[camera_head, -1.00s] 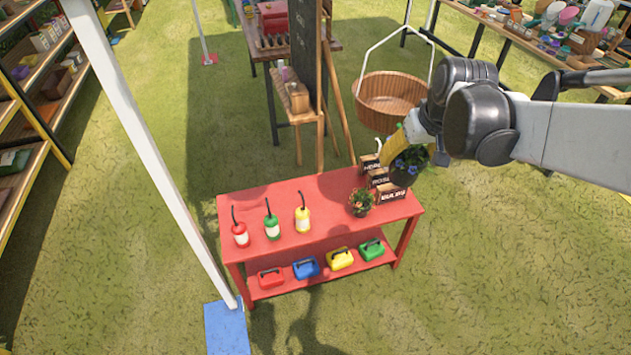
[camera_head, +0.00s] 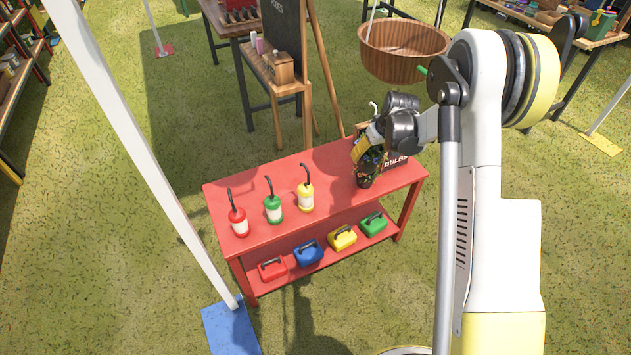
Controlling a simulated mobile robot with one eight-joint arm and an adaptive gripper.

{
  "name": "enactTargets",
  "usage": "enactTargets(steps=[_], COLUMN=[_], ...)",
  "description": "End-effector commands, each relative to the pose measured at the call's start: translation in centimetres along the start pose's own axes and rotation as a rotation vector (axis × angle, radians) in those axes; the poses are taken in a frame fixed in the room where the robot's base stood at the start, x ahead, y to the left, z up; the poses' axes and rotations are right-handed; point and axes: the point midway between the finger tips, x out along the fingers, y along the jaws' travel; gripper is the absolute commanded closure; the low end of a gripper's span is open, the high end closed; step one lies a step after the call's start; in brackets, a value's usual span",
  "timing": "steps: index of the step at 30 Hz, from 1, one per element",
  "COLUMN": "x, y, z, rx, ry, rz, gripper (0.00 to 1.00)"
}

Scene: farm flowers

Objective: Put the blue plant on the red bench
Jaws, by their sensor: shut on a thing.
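The red bench (camera_head: 270,217) stands on the grass in the middle of the head view. My gripper (camera_head: 368,150) is over the right part of its top, shut on the blue plant (camera_head: 366,180), a dark pot with foliage. The gripper and arm cover much of the plant, and its blue flowers are hard to make out. The pot appears at or just above the bench top; I cannot tell whether it touches. The small orange-flowered plant in this area is hidden or merged with the held pot.
Red (camera_head: 238,222), green (camera_head: 273,209) and yellow (camera_head: 305,196) bottles stand on the bench's left half. Coloured cases lie on the lower shelf. A wooden basket (camera_head: 403,50) hangs behind; a white post (camera_head: 140,150) stands left.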

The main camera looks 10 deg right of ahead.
Motion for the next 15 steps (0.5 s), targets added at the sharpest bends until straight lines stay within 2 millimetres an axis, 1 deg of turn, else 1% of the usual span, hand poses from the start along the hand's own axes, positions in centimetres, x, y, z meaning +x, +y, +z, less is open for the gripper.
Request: enactTargets(steps=[1,3,6,9,12,15], x=[2.2,4.3,6.6,7.9,9.1,10.7], y=[0.9,1.8,2.6,3.1,2.5,0.8], z=[0.3,0.6,1.1,1.4,1.4,1.1], rx=[-0.009,-0.027,-0.045,-0.054,-0.061,-0.065], ry=[0.002,0.003,0.006,0.008,0.009,0.008], rz=[-0.005,-0.012,-0.018,-0.023,-0.025,-0.026], gripper=[0.66,0.66,0.66,0.66,0.66,0.66])
